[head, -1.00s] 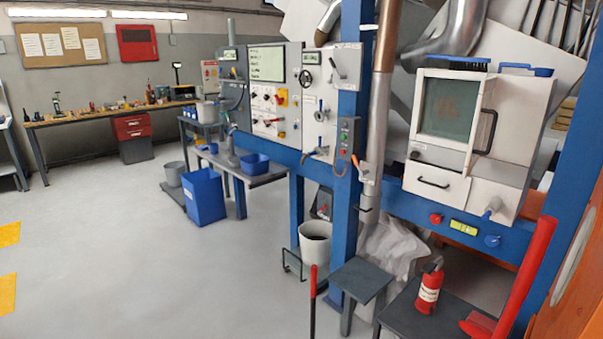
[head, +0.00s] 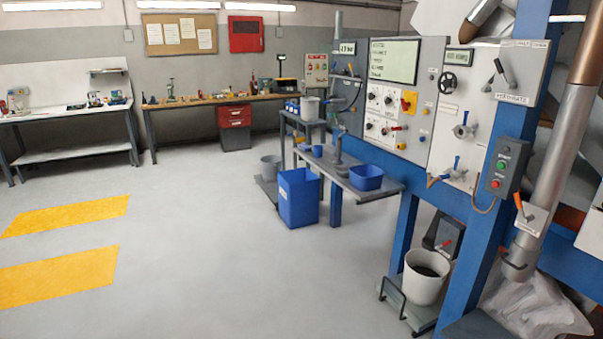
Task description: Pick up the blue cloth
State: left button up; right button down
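I cannot make out a blue cloth in the head view. The blue things I can tell are a tall blue bin (head: 298,199) on the floor and a blue tub (head: 366,178) on a low grey table (head: 345,188). Small blue items (head: 292,107) sit on a grey stand behind, too small to identify. Neither of my grippers is in view.
A control panel (head: 403,88) on blue posts stands at the right, with a white bucket (head: 426,277) below. A wooden workbench (head: 190,101) and a white workbench (head: 66,112) line the back. The floor (head: 200,260) is open at left and centre, with yellow markings (head: 66,214).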

aim_at(305, 148)
jog(key=i+j+u, duration=0.25)
jog(key=i, duration=0.5)
jog(key=i+u, duration=0.3)
jog(key=i, duration=2.05)
jog(key=i+z, duration=0.35)
jog(key=i+j+z, duration=0.3)
jog(key=i, duration=0.15)
jog(key=i+j+z, duration=0.15)
jog(key=i+z, duration=0.2)
